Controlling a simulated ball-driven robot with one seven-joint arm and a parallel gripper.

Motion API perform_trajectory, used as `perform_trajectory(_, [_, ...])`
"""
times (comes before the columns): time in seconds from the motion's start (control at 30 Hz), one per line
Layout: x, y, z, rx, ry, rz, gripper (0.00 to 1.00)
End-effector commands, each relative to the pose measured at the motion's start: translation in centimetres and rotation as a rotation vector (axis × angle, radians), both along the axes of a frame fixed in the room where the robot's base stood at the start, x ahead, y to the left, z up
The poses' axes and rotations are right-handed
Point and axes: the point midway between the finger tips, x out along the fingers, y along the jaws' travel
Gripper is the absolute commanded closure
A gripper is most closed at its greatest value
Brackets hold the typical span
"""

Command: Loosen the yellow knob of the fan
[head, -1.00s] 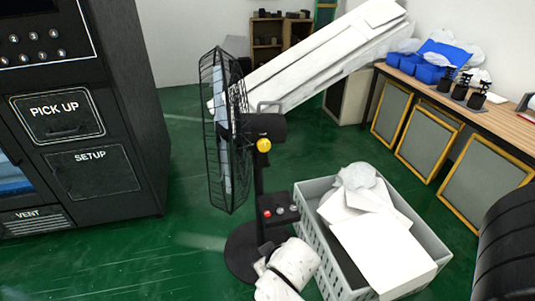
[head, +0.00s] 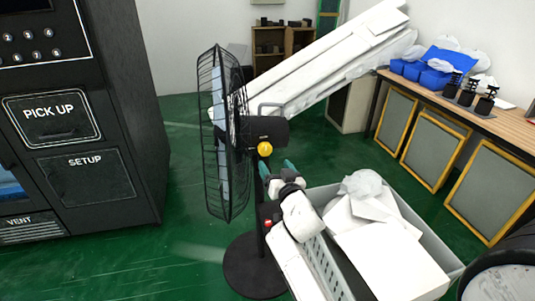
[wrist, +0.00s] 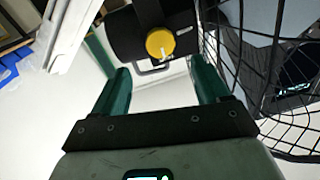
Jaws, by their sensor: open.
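My gripper (head: 277,167) is open and empty, with two green fingers, a little below the knob in the head view. The fingers also show in the wrist view (wrist: 160,70), spread apart and not touching the knob. The fan's wire cage (wrist: 275,75) is close to the right finger there.
A grey crate (head: 437,250) with white sheets stands right of the fan, beside my arm. A black vending machine (head: 125,110) stands at left. Long white panels (head: 320,62) lean behind the fan. Green floor (head: 185,200) is clear left of the fan.

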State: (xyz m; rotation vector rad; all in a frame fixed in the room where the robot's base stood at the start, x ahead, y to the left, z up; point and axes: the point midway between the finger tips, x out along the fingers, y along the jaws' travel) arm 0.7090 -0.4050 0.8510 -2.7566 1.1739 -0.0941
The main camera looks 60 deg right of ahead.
Motion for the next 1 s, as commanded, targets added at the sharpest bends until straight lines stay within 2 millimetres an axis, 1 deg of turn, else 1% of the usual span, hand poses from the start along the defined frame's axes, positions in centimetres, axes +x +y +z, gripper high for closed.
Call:
perform_trajectory(0.03, [0.7,-0.8,0.1,-0.001,-0.001,-0.001,0.25])
perform_trajectory(0.2, [2.9,-3.0,0.1,-0.003,0.0,0.0,0.25])
perform_trajectory(0.4, [4.7,-4.9,-0.1,-0.001,0.001,-0.001,0.25])
perform_trajectory(0.6, [5.5,-5.7,-0.1,0.0,0.002,-0.001,0.25])
perform_trajectory(0.87, [5.6,-5.8,0.0,0.0,0.001,0.0,0.25])
perform_trajectory(1.0, [5.6,-5.8,0.0,0.0,0.001,0.0,0.38])
